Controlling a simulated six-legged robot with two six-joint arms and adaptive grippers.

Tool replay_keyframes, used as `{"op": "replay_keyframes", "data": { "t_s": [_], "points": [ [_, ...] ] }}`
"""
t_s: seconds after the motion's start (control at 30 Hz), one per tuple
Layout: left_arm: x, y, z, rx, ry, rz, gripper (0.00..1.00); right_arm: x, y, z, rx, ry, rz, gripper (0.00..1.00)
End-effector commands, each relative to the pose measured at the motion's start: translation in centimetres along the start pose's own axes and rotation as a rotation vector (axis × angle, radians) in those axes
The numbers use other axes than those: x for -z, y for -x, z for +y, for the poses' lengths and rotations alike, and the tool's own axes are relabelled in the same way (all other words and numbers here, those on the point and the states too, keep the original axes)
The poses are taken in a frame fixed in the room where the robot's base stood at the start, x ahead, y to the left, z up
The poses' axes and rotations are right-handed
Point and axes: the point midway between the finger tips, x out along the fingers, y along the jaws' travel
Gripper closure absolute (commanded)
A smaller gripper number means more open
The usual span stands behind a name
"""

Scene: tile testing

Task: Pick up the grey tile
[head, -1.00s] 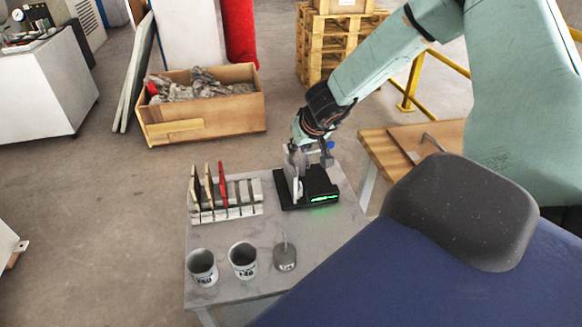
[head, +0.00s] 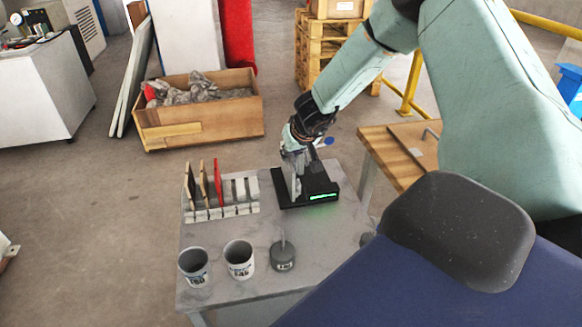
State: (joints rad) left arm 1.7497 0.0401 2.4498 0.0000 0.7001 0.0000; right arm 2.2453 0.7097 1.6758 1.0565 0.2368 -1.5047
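A thin pale grey piece that looks like the grey tile (head: 297,187) stands upright on the black device (head: 322,190) with a green lit display, on the grey table. My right gripper (head: 296,160) points down from above, right at the upper part of this piece. The fingers are small and overlap it, so I cannot tell whether they are closed on it. My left gripper is not in view.
Two labelled cups (head: 239,262) and a grey weight-like object (head: 283,260) stand along the front of the table (head: 335,240). A wooden bench (head: 392,150) is at right.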

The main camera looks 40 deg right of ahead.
Motion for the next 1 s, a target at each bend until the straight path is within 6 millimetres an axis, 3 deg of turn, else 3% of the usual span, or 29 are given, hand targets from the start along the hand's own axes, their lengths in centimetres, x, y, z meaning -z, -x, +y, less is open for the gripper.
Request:
{"op": "replay_keyframes", "data": {
  "t_s": [0.27, 0.8, 1.0],
  "points": [
    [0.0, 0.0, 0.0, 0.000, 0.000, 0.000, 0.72, 0.0, 0.0, 0.0, 0.001, 0.000, 0.000, 1.00],
    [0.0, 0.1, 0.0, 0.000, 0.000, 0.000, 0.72, -0.1, 0.1, -0.1, 0.005, 0.004, -0.001, 1.00],
    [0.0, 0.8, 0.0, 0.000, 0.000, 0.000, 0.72, -0.2, 1.3, -0.1, 0.006, 0.003, -0.001, 1.00]
  ]
}}
